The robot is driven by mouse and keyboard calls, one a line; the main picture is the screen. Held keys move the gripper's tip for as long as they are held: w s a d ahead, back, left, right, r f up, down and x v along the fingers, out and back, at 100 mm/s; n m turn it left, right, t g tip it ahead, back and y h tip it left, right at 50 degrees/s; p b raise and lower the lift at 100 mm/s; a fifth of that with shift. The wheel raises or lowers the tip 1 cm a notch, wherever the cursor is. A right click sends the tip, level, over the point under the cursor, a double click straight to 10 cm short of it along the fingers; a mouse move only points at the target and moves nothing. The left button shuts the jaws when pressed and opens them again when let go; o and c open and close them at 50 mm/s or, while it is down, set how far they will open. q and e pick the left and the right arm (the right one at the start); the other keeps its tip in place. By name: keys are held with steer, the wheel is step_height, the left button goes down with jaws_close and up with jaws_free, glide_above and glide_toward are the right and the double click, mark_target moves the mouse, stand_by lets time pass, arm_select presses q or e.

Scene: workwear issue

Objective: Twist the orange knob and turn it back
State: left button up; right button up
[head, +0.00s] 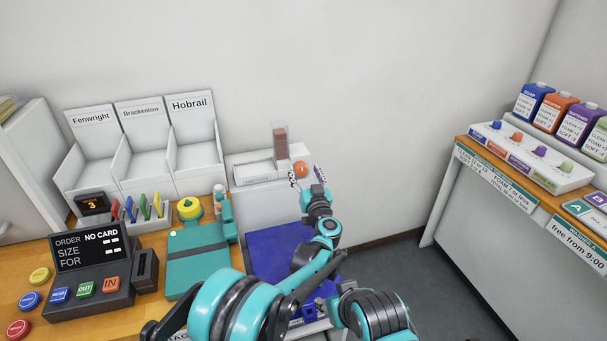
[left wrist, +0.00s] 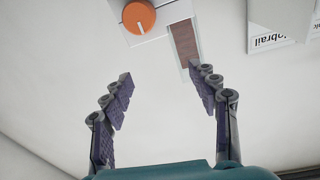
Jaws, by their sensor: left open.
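An orange knob (head: 300,169) sits on a white box (head: 262,168) against the back wall. In the left wrist view the knob (left wrist: 139,16) is a round orange dial with a white line, at the top edge. My left gripper (head: 306,176) is at the knob in the head view. In the left wrist view my left gripper (left wrist: 161,73) is open and empty, its two fingers spread below the knob and apart from it. My right gripper is not in view.
A brown block stands in a clear column (head: 280,142) beside the knob. Labelled white bins (head: 193,130) stand left. A right-hand white panel (head: 530,160) has several small coloured knobs, one orange (head: 517,137).

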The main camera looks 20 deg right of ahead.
arm_select(q)
steer(key=y, duration=0.1)
glide_toward(302, 172)
steer(key=w, duration=0.2)
steer(key=shift+n+g, duration=0.3)
steer(key=shift+g, duration=0.1)
steer(key=w, duration=0.7)
steer(key=shift+r+p, duration=0.4)
steer(key=c, duration=1.2)
